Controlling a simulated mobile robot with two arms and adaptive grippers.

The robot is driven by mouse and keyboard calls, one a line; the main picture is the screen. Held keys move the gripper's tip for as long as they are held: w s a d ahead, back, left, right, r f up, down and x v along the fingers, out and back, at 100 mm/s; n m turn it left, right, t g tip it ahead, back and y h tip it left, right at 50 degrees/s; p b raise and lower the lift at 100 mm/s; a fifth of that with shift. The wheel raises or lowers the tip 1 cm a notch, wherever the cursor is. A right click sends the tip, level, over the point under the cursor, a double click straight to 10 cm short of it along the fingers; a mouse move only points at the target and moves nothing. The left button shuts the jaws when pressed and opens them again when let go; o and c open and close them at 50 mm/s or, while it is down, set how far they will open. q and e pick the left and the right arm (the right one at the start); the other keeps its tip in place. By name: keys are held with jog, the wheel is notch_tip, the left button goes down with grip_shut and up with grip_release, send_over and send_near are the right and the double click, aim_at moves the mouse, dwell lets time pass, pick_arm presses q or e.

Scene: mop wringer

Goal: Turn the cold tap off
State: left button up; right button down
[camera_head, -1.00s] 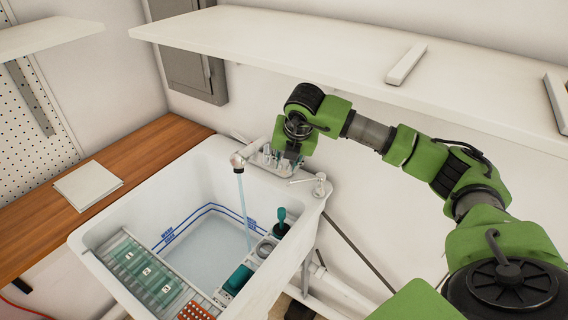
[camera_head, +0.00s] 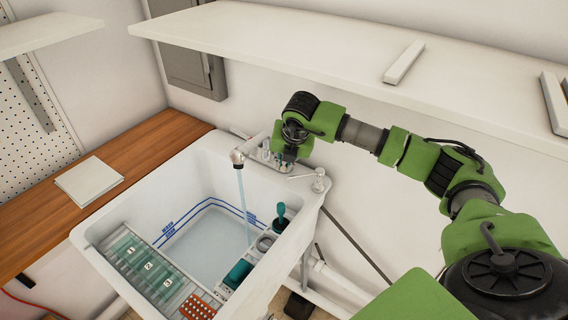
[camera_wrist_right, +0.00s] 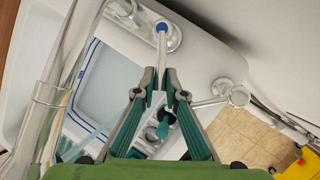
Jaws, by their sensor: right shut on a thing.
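The cold tap shows in the right wrist view as a chrome lever (camera_wrist_right: 161,48) with a blue cap at its pivot. My right gripper (camera_wrist_right: 161,80) is shut on the free end of this lever. In the head view my right gripper (camera_head: 285,158) is at the back rim of the sink, just right of the spout, and hides most of the lever. The spout (camera_head: 240,153) pours a stream of water (camera_head: 243,200) into the white sink (camera_head: 265,293). My left gripper is not in view.
A pump-like chrome fitting (camera_head: 319,180) stands on the rim right of my gripper. A long white shelf (camera_head: 320,50) hangs above the arm. A teal-handled tool (camera_head: 281,212) and a rack of numbered slots (camera_head: 150,265) sit in the sink. A wooden counter (camera_head: 150,140) lies left.

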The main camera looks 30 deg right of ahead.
jog(key=shift+s+d+f+n+b, duration=0.1)
jog(key=shift+d+f+n+b, duration=0.15)
jog(key=shift+b, duration=0.25)
jog(key=d+n+b, duration=0.1)
jog(key=n+y+b, duration=0.1)
jog(key=n+b, duration=0.1)
jog(key=shift+s+d, duration=0.35)
jog(key=shift+s+d+n+y+b, duration=0.1)
jog(key=shift+d+n+y+b, duration=0.15)
jog(key=shift+n+y+b, duration=0.2)
jog(key=shift+d+r+n+y+b, duration=0.25)
jog(key=shift+d+n+y+b, duration=0.3)
jog(key=shift+n, duration=0.45)
jog(key=shift+d+n+y, duration=0.3)
jog(key=shift+d+n, duration=0.5)
jog(key=shift+n, duration=0.4)
jog(key=c, duration=2.1)
grip_release()
jog(key=shift+g, duration=0.3)
